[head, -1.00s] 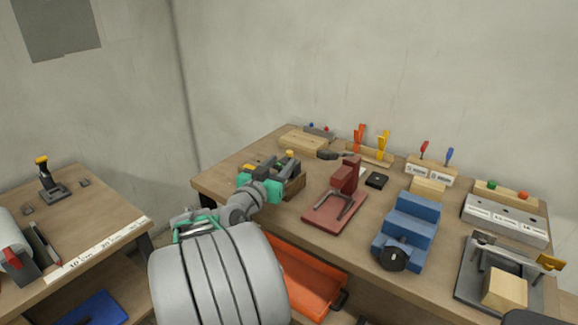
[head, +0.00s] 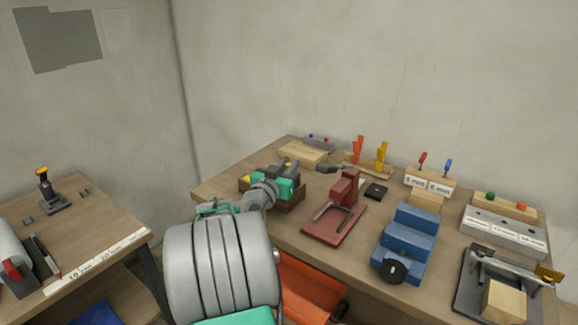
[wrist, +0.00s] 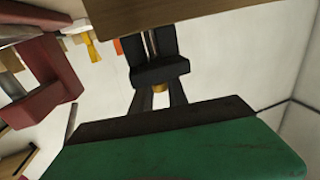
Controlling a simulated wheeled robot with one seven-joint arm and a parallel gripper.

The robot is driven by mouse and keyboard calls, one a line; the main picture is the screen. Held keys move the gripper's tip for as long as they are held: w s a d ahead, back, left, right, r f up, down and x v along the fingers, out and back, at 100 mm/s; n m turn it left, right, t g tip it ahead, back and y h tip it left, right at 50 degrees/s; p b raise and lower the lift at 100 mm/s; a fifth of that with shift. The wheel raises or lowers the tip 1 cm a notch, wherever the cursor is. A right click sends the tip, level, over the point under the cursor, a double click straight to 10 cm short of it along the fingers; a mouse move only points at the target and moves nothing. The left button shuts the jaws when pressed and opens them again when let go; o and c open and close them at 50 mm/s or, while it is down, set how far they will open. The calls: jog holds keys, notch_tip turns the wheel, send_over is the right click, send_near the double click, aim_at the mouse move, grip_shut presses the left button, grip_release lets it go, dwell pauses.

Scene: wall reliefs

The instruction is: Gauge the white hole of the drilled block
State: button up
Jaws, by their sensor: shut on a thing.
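My gripper (head: 287,184) is over the dark wooden holder (head: 290,203) at the bench's left end. In the wrist view its dark fingers (wrist: 160,72) are shut on a small brass-yellow piece (wrist: 159,88), mostly hidden between them. The pale grey block (head: 503,236) at the right of the bench has several dark holes in its top and white labels on its front. I take it as the drilled block. It is far from my gripper. No hole can be singled out as white; the labels are too small to read.
A red stand (head: 340,205) and a blue stepped fixture (head: 405,245) stand between my gripper and the grey block. A dark fixture (head: 500,285) is at front right. A wooden rack (head: 430,183) has red and blue handles. An orange bin (head: 310,290) is below.

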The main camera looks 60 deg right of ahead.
grip_shut()
dwell(0.8)
jog(key=shift+r, duration=1.5)
jog(key=o, duration=0.6)
grip_release()
